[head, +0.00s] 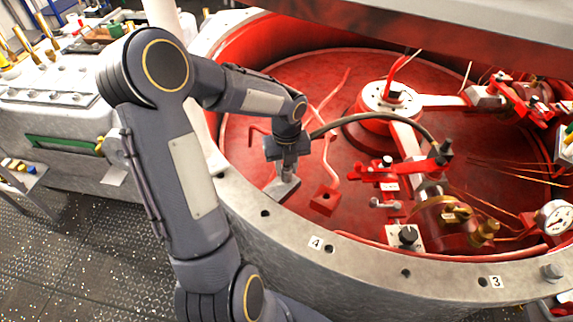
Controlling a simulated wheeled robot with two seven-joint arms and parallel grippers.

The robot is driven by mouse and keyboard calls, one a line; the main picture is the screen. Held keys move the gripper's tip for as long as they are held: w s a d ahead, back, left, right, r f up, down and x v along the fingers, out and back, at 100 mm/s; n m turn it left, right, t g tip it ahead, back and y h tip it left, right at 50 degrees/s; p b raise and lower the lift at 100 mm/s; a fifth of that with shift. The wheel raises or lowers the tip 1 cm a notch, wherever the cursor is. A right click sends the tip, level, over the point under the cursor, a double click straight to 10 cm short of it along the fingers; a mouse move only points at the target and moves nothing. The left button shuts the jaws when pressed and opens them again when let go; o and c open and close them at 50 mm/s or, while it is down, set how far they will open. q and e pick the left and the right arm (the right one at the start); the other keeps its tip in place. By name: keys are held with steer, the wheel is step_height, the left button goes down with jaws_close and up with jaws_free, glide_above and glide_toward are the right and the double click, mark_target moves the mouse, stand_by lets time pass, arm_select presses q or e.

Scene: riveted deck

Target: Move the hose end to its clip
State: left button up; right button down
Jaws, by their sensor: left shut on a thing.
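The dark hose (385,114) arcs from a black fitting (445,150) on the right, over the red basin, to the wrist of my left arm. My left gripper (284,172) points down inside the left part of the basin and is shut on the hose end. The held end itself is mostly hidden by the gripper and wrist. A small grey block (282,188) shows just under the gripper; I cannot tell whether they touch. A red block with a dark hole (325,199) stands to the right. I cannot tell which part is the clip. My right gripper is not in view.
A thick grey rim (365,258) with bolt holes and number plates surrounds the basin. Red valve parts (390,172), brass fittings (450,215) and a gauge (555,217) crowd the right side. A grey cover overhangs the back. A workbench with tools stands at left.

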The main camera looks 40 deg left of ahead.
arm_select(q)
steer(key=shift+f, duration=0.4)
stand_by(0.5)
steer(key=o, duration=1.1)
steer(key=shift+r, duration=4)
